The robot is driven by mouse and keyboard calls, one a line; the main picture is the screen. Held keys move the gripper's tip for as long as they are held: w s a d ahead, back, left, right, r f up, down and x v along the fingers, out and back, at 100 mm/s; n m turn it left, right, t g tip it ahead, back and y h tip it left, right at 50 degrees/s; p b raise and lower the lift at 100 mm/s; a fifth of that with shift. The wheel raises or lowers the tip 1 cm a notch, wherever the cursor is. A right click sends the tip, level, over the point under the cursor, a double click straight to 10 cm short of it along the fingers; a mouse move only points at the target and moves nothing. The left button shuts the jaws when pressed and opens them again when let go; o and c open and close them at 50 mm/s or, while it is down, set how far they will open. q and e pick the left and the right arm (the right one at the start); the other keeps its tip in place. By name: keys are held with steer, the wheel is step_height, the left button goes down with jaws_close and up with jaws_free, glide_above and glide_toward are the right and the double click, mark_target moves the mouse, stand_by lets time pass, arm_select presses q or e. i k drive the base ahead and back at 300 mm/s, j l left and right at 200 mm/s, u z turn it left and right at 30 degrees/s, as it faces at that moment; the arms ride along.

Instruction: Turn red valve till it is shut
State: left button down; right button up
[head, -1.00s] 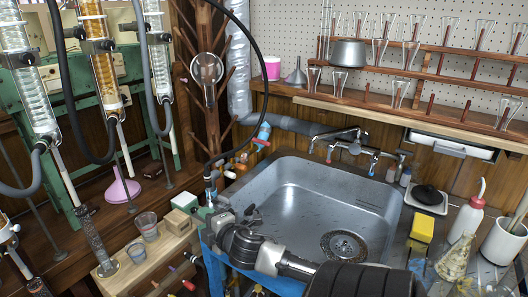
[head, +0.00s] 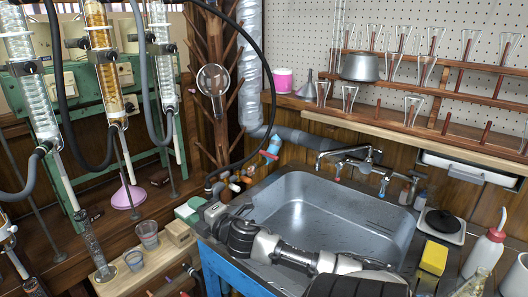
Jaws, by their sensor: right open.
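Behind the left rim of the sink is a cluster of small pipes and taps (head: 243,181) with orange-red and pale parts. The red valve is too small to pick out surely among them. A blue fitting with a little red (head: 272,148) sits on the pipe above. My right gripper (head: 221,207) is open at the sink's left corner, just below and in front of the pipe cluster. It appears apart from the taps, though its fingertips are partly hidden by its own body. My left gripper is not in view.
The metal sink (head: 320,205) lies beyond my right arm, with a faucet (head: 345,158) behind it. A black hose arches over the pipe cluster. Glass beakers (head: 147,235) stand on the wooden bench at left. A yellow sponge (head: 433,257) and white bottle (head: 484,252) are at right.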

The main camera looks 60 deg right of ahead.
mark_target(270, 155)
steer(key=l+z, duration=0.1)
steer(key=l, duration=0.25)
steer(key=i+l+z, duration=0.25)
steer(key=z, duration=0.15)
steer(key=i+z, duration=0.45)
